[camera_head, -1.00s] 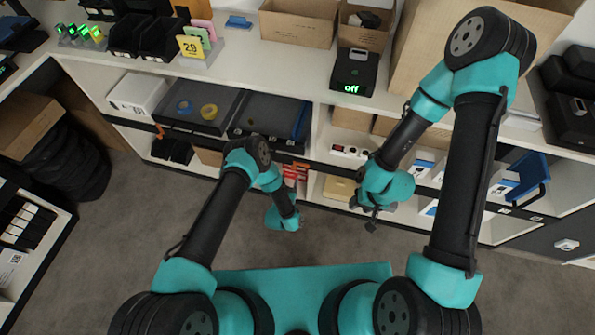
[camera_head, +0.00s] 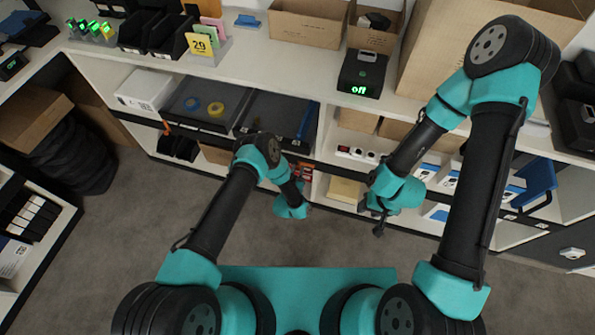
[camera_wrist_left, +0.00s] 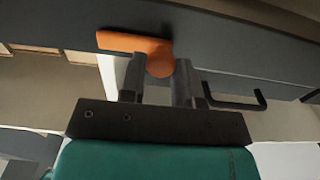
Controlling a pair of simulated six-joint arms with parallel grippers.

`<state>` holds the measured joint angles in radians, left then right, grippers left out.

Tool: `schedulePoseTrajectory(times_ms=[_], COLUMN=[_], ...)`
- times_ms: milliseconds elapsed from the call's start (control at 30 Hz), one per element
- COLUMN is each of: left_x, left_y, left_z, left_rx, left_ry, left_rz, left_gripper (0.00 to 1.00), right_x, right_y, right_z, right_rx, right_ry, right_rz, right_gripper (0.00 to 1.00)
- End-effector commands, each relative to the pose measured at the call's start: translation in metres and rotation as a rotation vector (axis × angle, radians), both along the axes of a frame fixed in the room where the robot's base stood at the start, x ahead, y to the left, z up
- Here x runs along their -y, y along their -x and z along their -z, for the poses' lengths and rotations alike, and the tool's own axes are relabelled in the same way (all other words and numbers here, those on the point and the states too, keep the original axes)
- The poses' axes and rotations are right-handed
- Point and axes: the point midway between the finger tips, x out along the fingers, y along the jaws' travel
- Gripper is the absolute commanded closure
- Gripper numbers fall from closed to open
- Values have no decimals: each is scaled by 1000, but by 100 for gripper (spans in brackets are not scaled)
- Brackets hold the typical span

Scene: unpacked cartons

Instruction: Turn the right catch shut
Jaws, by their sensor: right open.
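An orange catch (camera_wrist_left: 135,45) shows in the left wrist view, on a dark grey front panel. Its lever points left and lies nearly level, and its round end sits between the two fingers of my left gripper (camera_wrist_left: 158,82). The fingers stand apart, one on each side of that end; I cannot tell whether they press on it. In the head view my left gripper (camera_head: 303,208) is low before the shelving, its fingers hardly visible. Another orange catch (camera_head: 166,127) shows at the left tray's front. My right gripper (camera_head: 378,220) is open and empty, in front of the lower shelf.
A black handle (camera_wrist_left: 235,102) is right of the catch in the left wrist view. Two dark trays (camera_head: 205,122) sit under the counter, the left one with tape rolls. A black device (camera_head: 362,75) reading "off" and open cartons (camera_head: 308,25) stand on the counter. Grey floor is clear.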

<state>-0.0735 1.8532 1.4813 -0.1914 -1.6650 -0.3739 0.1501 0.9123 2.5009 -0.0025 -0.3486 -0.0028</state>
Motion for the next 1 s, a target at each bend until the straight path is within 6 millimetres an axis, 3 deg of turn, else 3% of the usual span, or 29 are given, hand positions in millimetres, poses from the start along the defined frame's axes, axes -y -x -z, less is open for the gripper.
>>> schedulePoseTrajectory(times_ms=[200, 633, 1000], left_x=[0, 0, -1], left_y=[0, 0, 0], left_z=[0, 0, 0], left_rx=[0, -18, -87], left_ry=[0, 61, 299], left_rz=[0, 0, 0], left_gripper=[94, 94, 94], right_x=[0, 0, 0], right_y=[0, 0, 0], right_z=[0, 0, 0], right_rx=[0, 0, 0], right_ry=[0, 0, 0], right_rz=[0, 0, 0], right_gripper=[55, 55, 55])
